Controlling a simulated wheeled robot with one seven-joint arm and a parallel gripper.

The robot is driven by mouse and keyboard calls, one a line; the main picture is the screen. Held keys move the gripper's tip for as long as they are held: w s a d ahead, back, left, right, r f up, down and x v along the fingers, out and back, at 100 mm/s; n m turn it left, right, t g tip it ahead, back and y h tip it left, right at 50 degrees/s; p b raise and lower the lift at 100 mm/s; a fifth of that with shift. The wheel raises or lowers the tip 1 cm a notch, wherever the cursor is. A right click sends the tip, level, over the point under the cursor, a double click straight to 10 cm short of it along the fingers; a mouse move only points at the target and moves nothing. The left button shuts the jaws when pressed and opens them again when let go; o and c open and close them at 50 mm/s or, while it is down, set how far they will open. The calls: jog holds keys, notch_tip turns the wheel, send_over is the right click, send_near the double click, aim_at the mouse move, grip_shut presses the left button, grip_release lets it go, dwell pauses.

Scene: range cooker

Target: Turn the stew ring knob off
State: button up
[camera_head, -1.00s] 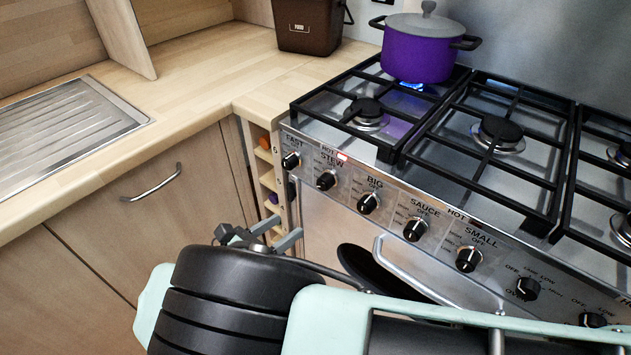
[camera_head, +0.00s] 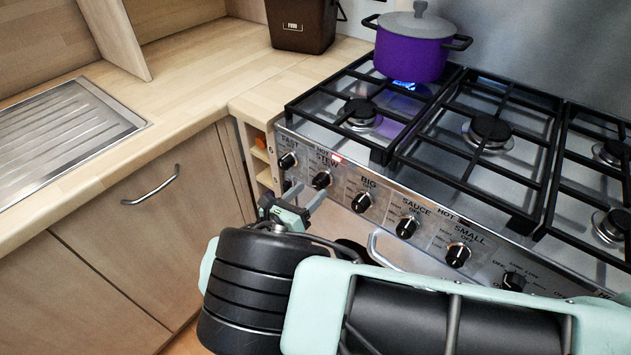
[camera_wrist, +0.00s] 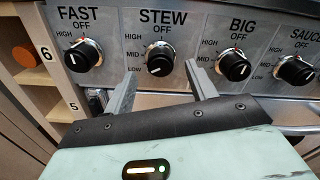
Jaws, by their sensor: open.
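The stew knob (camera_wrist: 160,60) is a black knob with a white pointer line under the "STEW" label. In the wrist view its pointer aims to the lower left, toward LOW, away from the OFF mark at the top. It also shows on the cooker's front panel in the head view (camera_head: 321,180). My gripper (camera_wrist: 160,78) is open, its two grey fingers pointing at the panel, one to each side below the stew knob. Nothing is between the fingers. In the head view my gripper (camera_head: 305,196) is just below and left of the knob. A purple pot (camera_head: 412,52) stands over a lit blue flame at the back left burner.
The fast knob (camera_wrist: 83,55) is to the left and the big knob (camera_wrist: 234,65) to the right, both close by. An oven door handle (camera_head: 380,250) runs below the panel. A narrow wooden rack (camera_head: 262,155) stands left of the cooker.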

aim_at(316, 186)
jog(key=shift+p+x, duration=0.3)
jog(key=shift+x, duration=1.5)
jog(key=c, duration=1)
